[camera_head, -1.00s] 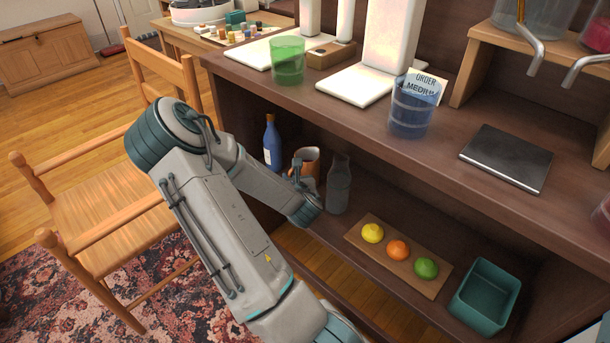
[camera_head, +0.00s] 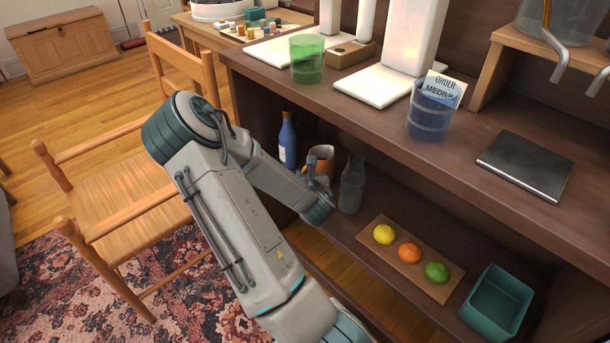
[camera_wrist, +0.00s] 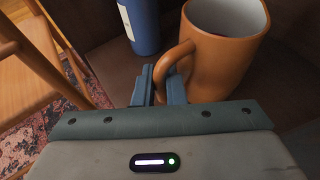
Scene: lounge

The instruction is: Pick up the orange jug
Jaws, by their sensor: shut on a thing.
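The orange jug (camera_head: 321,158) stands on the lower shelf of the dark wooden unit, partly hidden behind my arm in the head view. In the wrist view the jug (camera_wrist: 227,50) is upright and close, its open mouth toward the camera and its handle to the left. My gripper (camera_wrist: 171,85) is shut on the jug's handle, with one finger on each side of it. In the head view my fingers at the handle are small and hard to make out. Whether the jug touches the shelf is not clear.
A blue bottle (camera_head: 287,141) stands just left of the jug, also close in the wrist view (camera_wrist: 141,24). A clear bottle (camera_head: 352,186) stands to its right. A fruit board (camera_head: 398,272) and a teal bin (camera_head: 496,303) lie further right. The upper shelf (camera_head: 385,133) overhangs.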

